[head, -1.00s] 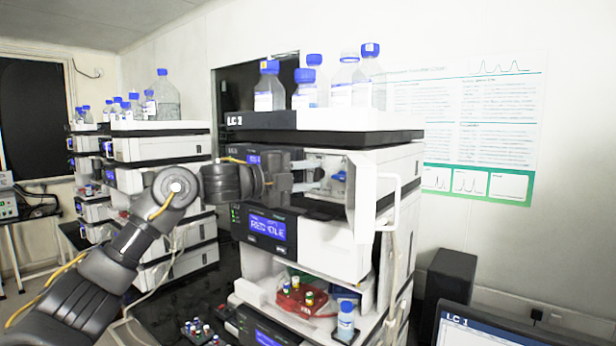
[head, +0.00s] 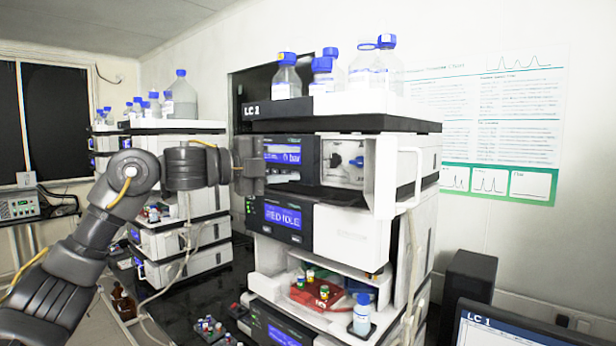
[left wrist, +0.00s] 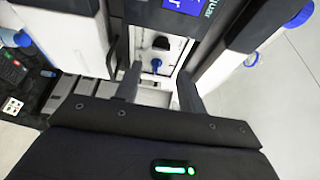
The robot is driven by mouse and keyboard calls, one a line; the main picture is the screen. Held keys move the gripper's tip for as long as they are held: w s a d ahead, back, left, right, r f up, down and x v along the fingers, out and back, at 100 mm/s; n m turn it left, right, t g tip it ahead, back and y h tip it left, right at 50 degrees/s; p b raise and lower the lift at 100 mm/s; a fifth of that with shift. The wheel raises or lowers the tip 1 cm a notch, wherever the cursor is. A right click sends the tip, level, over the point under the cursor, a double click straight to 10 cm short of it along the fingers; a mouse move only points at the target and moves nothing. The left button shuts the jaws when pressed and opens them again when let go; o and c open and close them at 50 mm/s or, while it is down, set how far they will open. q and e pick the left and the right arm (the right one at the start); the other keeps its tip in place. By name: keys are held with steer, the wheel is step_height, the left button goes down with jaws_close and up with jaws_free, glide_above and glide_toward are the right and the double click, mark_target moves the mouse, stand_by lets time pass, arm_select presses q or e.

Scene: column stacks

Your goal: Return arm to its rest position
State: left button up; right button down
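The compartment, with a blue-and-black fitting (left wrist: 158,58), lies beyond the fingertips. My right gripper is not in view.
The white compartment door (head: 388,175) stands open with its handle outward. Blue-capped bottles (head: 287,76) stand on top. A red vial tray (head: 318,295) sits lower. A second stack (head: 165,200) stands behind my arm. A monitor (head: 505,325) is at lower right.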

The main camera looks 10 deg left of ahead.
arm_select(q)
steer(key=shift+v, duration=0.8)
